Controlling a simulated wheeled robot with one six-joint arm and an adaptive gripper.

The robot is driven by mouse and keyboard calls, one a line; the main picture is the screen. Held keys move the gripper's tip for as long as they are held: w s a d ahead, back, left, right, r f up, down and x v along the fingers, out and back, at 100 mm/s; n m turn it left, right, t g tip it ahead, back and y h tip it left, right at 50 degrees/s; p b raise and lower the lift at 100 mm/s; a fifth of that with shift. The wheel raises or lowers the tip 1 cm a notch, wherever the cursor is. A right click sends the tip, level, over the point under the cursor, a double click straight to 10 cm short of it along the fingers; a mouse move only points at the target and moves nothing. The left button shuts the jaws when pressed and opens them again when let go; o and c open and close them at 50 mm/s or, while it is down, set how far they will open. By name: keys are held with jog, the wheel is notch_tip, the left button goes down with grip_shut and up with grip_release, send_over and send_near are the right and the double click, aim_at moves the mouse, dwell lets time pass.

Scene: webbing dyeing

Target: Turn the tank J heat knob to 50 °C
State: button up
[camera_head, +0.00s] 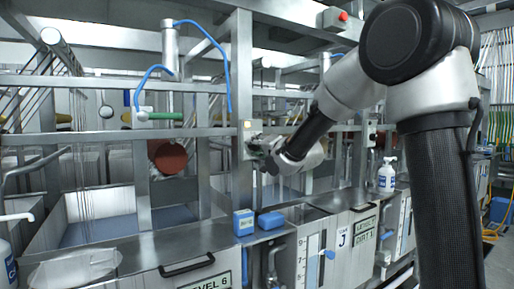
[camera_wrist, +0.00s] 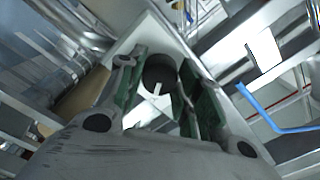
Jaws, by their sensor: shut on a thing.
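The heat knob (camera_wrist: 159,72) is round and black with a white pointer mark, and sits on a pale panel (camera_wrist: 150,28) in the wrist view. My gripper (camera_wrist: 156,82) is shut on it, with one green-padded finger on each side. In the head view, my gripper (camera_head: 264,158) reaches a small grey control box (camera_head: 252,128) on a steel post, and the knob is hidden there. The tank J label (camera_head: 343,237) is on the tank front below and to the right. The temperature scale cannot be read in either view.
Blue boxes (camera_head: 243,222) stand on the ledge below my gripper. A white bottle (camera_head: 386,178) stands to the right. Steel rails (camera_head: 110,133) cross beside the post, and blue hoses (camera_head: 226,65) hang at the upper left. A blue hose (camera_wrist: 262,112) also shows in the wrist view.

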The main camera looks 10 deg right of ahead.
jog(key=o, duration=1.1)
jog(key=shift+c, duration=0.2)
jog(key=v, duration=1.2)
